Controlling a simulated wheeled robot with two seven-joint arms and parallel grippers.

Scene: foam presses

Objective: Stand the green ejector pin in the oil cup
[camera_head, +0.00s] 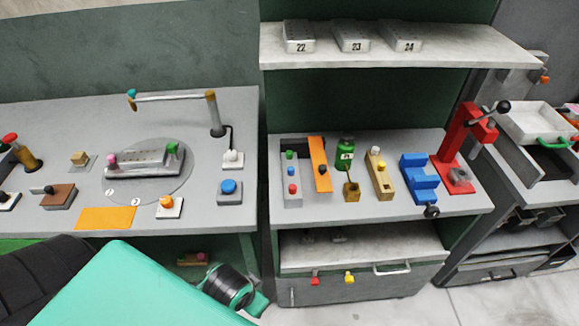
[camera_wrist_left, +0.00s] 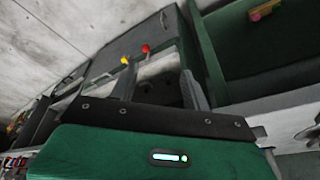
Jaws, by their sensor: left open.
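In the head view, a grey block on the middle bench holds a column of small coloured pieces. The top one is green, likely the green ejector pin (camera_head: 290,155), above a blue one (camera_head: 291,171) and a red one (camera_head: 292,188). A small brass cup (camera_head: 351,193), likely the oil cup, stands to their right, below a green bottle (camera_head: 345,150). A thin dark piece rises from the cup's top. My left gripper shows in the wrist view (camera_wrist_left: 160,85), open, with nothing between its fingers. It is away from the pin and cup. My right gripper is not in view.
An orange bar (camera_head: 319,165) lies between the pin block and the cup. A yellow-brown block (camera_head: 379,175), a blue block (camera_head: 419,178) and a red lever press (camera_head: 462,145) stand further right. A shelf (camera_head: 450,48) hangs above. A drawer front (camera_head: 365,281) lies below.

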